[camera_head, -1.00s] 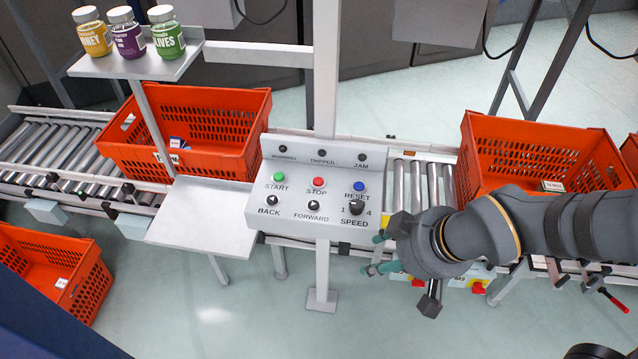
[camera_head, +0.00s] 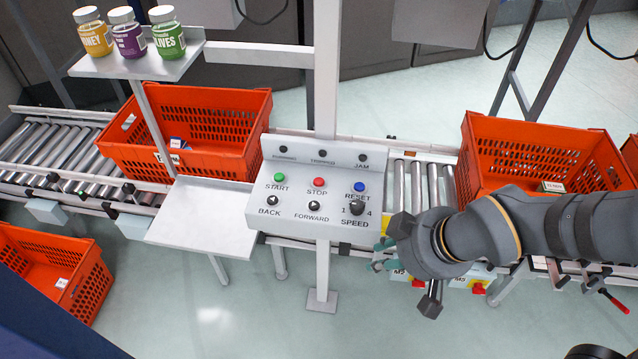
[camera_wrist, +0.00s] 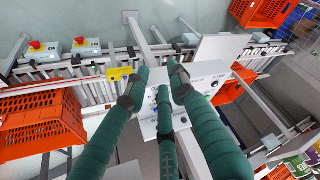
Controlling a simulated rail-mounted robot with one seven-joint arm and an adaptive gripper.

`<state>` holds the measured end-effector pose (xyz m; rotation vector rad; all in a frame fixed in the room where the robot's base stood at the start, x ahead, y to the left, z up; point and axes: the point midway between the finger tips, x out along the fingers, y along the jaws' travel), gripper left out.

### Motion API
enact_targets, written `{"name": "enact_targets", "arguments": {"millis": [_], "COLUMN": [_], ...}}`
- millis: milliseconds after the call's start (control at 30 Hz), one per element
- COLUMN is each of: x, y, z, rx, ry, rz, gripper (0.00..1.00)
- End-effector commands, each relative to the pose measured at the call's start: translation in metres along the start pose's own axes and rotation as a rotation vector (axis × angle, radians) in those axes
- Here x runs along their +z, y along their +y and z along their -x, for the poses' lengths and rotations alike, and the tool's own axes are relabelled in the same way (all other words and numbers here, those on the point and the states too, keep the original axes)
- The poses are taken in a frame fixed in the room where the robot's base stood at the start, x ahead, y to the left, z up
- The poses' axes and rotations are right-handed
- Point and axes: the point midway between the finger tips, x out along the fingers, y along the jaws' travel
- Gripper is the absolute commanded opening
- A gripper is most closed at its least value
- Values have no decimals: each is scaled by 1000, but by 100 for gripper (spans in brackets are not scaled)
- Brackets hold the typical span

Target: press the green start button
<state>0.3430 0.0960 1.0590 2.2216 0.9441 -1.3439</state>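The green start button (camera_head: 278,178) is at the upper left of the grey control panel (camera_head: 290,226) in the head view, above the label START. The red stop button (camera_head: 319,182) is beside it and the blue reset button (camera_head: 360,187) is further right. My gripper (camera_head: 379,256) is right of and below the panel, apart from the start button. Its green fingers are partly spread and empty. In the wrist view the fingers of my gripper (camera_wrist: 160,72) point toward the panel, with a gap between the tips, and cover part of it; I cannot make out the start button there.
Black knobs (camera_head: 314,206) for back, forward and speed (camera_head: 358,207) sit low on the panel. Dark indicator lamps (camera_head: 322,153) line its top. Orange totes (camera_head: 205,100) stand on the roller conveyor. A bare tray (camera_head: 205,225) is left of the panel. Jars (camera_head: 127,38) stand on a shelf.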

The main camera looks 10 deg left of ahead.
Motion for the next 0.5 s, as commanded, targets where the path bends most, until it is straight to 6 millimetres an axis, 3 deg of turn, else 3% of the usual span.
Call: {"name": "enact_targets", "arguments": {"millis": [367,500], "x": [0,0], "y": [0,0], "z": [0,0], "rx": [0,0], "ry": [0,0], "rz": [0,0], "gripper": [0,0]}}
